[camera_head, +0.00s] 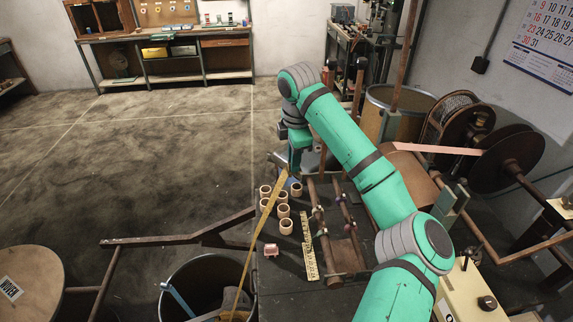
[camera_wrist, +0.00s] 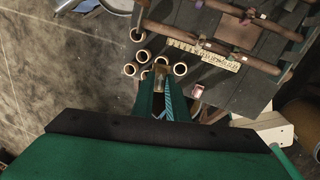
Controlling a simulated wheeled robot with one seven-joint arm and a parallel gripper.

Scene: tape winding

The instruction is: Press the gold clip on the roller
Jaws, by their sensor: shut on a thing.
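My gripper (camera_head: 293,172) hangs at the end of my green arm, left of the rollers and above the near bench. In the wrist view, my gripper (camera_wrist: 161,80) is shut on a small gold-tan piece (camera_wrist: 161,70), which looks like the gold clip; the fingers partly hide it. In the head view the clip is too small to tell. The dark rollers (camera_head: 318,230) lie side by side to the right of my gripper, with small coloured clips on them. The rollers also show at the top of the wrist view (camera_wrist: 225,40). My gripper is apart from them.
Several tan tape rings (camera_head: 286,227) stand below my gripper. A yellow strip (camera_head: 262,220) runs from near it down to a dark bin (camera_head: 183,275). A lettered yellow plate (camera_head: 310,259) and a small pink block (camera_head: 271,250) lie beside the rollers.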

